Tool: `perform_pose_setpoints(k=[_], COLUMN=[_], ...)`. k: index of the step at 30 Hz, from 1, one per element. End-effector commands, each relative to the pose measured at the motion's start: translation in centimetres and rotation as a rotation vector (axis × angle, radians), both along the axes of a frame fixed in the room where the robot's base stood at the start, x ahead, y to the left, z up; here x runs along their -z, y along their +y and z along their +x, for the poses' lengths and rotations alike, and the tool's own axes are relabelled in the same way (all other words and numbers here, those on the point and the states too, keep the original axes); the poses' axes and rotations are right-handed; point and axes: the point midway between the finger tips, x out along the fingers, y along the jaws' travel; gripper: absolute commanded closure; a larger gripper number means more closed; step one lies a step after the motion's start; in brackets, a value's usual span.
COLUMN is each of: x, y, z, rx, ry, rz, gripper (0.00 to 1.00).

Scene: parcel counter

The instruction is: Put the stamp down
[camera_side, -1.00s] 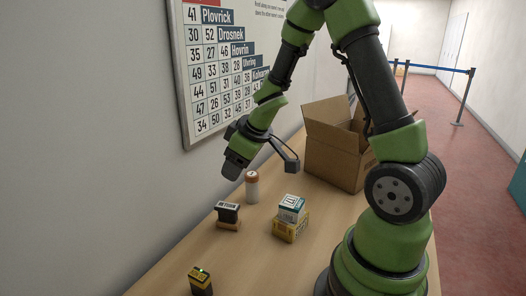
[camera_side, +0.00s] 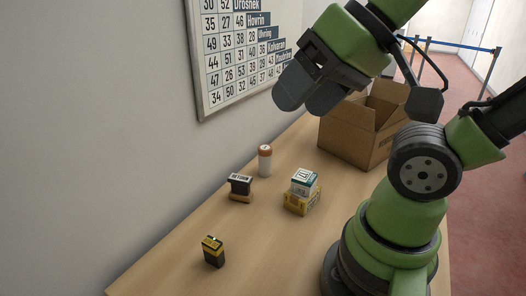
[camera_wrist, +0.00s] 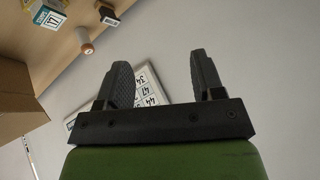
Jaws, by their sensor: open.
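My gripper (camera_side: 309,92) is open and empty, high above the table and well apart from the stamp. In the wrist view its two dark fingers (camera_wrist: 162,78) are spread with only wall and part of the chart behind them.
An orange-capped white bottle (camera_side: 265,162) stands behind the stamp. A white-and-green box (camera_side: 304,182) sits on a yellow box (camera_side: 302,203). A black-and-yellow box (camera_side: 213,252) stands nearer the front. An open cardboard box (camera_side: 346,142) is at the back right. The table's front middle is clear.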

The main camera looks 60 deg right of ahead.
Motion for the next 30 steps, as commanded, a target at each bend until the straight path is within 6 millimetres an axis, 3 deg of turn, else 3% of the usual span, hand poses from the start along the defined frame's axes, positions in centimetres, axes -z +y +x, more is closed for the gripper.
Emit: perform_pose_setpoints(k=[10,17,23,30], x=[0.0,0.9,4.2,11.5], y=[-0.2,-2.0,-4.7,-8.5], z=[0.7,5.7,11.2,16.2], rx=[-0.004,-0.079,-0.194,-0.361], ry=[0.015,0.137,0.273,0.436], rz=[-0.018,-0.136,-0.244,-0.321], gripper=[0.38,0.38,0.38,0.38])
